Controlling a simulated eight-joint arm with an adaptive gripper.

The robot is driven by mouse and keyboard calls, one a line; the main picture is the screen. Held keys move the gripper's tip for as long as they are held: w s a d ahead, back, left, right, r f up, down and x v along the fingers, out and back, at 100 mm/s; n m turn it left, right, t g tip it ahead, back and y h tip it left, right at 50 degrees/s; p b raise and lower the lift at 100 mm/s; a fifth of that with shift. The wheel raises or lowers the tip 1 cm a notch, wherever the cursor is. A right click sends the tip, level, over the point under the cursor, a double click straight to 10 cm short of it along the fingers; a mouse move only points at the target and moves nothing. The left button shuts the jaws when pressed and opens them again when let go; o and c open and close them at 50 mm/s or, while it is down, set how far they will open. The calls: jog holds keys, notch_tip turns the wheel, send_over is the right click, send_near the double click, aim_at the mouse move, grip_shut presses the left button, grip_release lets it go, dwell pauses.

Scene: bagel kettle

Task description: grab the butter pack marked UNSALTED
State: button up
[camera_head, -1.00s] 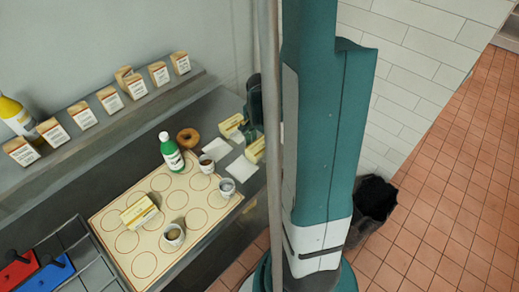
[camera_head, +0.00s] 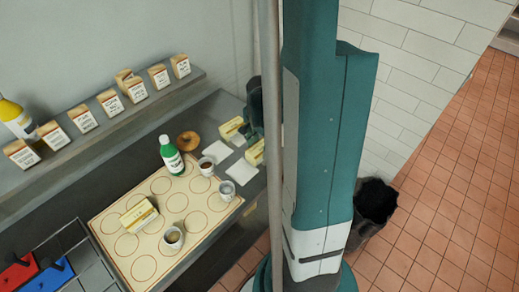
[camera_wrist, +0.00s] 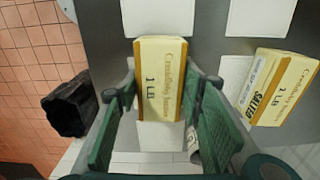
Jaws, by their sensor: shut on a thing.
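My gripper (camera_wrist: 160,92) is shut on a yellow-and-cream butter pack (camera_wrist: 160,65), with one finger on each side of it. Its visible face reads "Creamery" and "1 LB"; no salted or unsalted word shows on it. To its right in the wrist view lies another butter pack (camera_wrist: 280,88) marked SALTED. In the head view the held pack (camera_head: 256,153) is partly behind my arm, and the SALTED pack (camera_head: 231,127) is nearer the wall. A third butter pack (camera_head: 138,216) lies on the circle-printed mat (camera_head: 112,222); its label is too small to read.
White squares (camera_wrist: 258,15) lie on the dark counter near the packs. A green bottle (camera_head: 171,155), a bagel (camera_head: 188,140) and several small cups (camera_head: 227,189) stand nearby. A shelf (camera_head: 100,119) holds several labelled bags. A dark bin (camera_head: 375,202) stands on the tiled floor.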

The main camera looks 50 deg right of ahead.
aim_at(259, 147)
jog(key=shift+r+p, duration=0.45)
jog(key=shift+r, duration=4.4)
